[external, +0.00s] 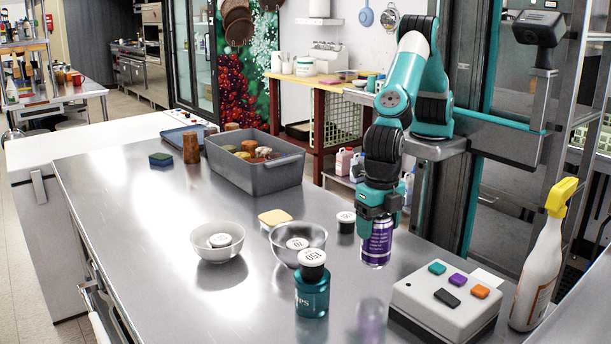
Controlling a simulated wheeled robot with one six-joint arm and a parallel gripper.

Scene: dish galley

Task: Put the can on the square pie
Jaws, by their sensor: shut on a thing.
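My gripper (378,212) points down and is shut on the upper part of a purple can (376,248). The can is upright and looks held above the steel counter, with its reflection well below it. The gripper hides the can's top. A flat, pale yellow square (275,218) lies on the counter left of the can, behind the steel bowl; it looks like the square pie. Its top is bare.
A steel bowl (283,245) and a white bowl (217,256) each hold a weight-like piece. A teal bottle (312,292), dark jar (346,225), button box (446,305) and spray bottle (540,265) stand around. A grey bin (262,178) is behind.

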